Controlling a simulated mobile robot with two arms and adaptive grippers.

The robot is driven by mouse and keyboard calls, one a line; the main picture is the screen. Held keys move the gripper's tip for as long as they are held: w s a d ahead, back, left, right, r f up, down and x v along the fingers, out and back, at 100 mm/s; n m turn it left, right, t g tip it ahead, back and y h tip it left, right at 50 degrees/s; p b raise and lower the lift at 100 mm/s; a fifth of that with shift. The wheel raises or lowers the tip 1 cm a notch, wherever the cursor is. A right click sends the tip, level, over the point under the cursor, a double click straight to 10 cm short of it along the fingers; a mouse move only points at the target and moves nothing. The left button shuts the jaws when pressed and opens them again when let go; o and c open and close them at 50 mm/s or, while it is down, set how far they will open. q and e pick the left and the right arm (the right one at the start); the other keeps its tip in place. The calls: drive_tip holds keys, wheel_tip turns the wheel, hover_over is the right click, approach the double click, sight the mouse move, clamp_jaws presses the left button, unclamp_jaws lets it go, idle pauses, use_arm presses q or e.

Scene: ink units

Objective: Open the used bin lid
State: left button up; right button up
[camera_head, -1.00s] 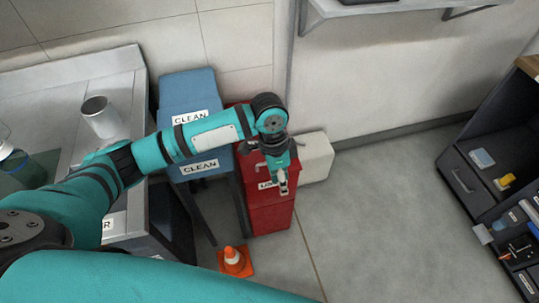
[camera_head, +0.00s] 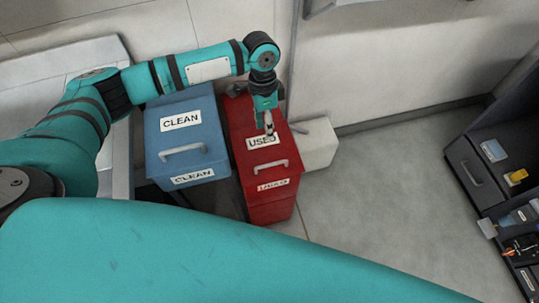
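The used bin (camera_head: 268,212) is a red box with a red lid (camera_head: 245,115). The lid looks shut and carries a "USED" label (camera_head: 258,142) and a pale bar handle (camera_head: 265,168). My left gripper (camera_head: 268,130) hangs over the lid, pointing down, just behind the handle and partly in front of the label. Its fingertips look close together, but they are too small to tell open from shut. I cannot tell whether they touch the lid. My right gripper is not in view.
A blue "CLEAN" bin (camera_head: 186,135) with its own handle stands left of the red bin. A white box (camera_head: 317,143) sits to the right by the wall. A dark drawer unit (camera_head: 475,172) stands far right. The floor between is clear.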

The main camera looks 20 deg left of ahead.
use_arm(q)
hover_over(269, 161)
drive_tip(key=s, duration=0.1)
wheel_tip(269, 161, down, 6)
drive_tip(key=f, duration=0.2)
drive_tip(key=s+f, duration=0.1)
drive_tip(key=f, duration=0.1)
drive_tip(key=d+f, duration=0.1)
drive_tip(key=f, duration=0.2)
drive_tip(key=shift+s, duration=0.15)
drive_tip(key=shift+f, duration=0.45)
drive_tip(key=shift+s+f, duration=0.1)
drive_tip(key=shift+f, duration=0.1)
clamp_jaws()
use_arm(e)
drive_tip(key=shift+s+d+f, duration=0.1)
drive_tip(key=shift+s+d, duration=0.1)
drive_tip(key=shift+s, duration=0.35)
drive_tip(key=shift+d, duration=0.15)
